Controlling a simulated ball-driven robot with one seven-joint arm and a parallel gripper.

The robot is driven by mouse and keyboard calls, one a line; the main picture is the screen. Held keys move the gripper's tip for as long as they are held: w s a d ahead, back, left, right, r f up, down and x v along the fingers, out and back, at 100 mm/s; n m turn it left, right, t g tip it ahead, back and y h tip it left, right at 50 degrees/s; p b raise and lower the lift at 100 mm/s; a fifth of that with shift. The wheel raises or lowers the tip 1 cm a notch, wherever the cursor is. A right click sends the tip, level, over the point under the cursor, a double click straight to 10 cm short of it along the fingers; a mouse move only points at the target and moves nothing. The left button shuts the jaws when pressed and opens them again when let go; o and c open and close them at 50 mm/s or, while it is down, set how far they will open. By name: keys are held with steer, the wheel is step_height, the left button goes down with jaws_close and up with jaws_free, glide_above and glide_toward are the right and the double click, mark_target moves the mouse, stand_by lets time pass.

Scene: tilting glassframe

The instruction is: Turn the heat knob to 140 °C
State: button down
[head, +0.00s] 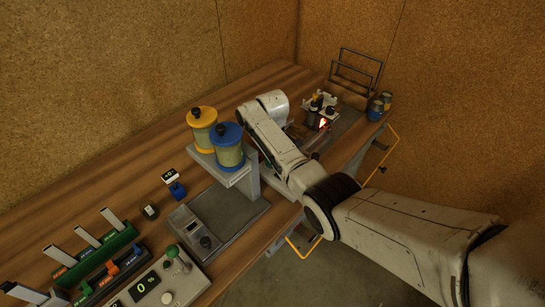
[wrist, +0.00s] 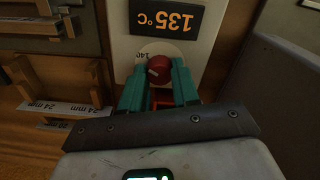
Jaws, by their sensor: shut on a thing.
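The heat knob (wrist: 159,70) is red and round with a pale pointer mark, and sits on a white panel (wrist: 124,50) in the wrist view. My gripper (wrist: 158,82) has its teal fingers on both sides of the knob and is shut on it. The dark display (wrist: 165,20) above the knob reads 135 °C in orange, upside down in this view. A "140" mark (wrist: 146,56) shows beside the knob; the rest of the scale is partly hidden. In the head view my arm reaches over the bench and hides the knob and fingers.
Wooden pieces (wrist: 62,85) and "24 mm" labels lie left of the panel in the wrist view. A grey surface (wrist: 290,80) stands close on the right. In the head view, yellow (head: 202,128) and blue-lidded (head: 227,147) canisters stand beside my arm.

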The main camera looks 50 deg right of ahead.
steer(key=shift+r, duration=0.1)
stand_by(0.3)
steer(key=c, duration=1.1)
jaws_free()
step_height(320, 180, up, 11)
steer(key=b, duration=0.1)
steer(key=shift+b, duration=0.3)
steer(key=shift+f, duration=0.25)
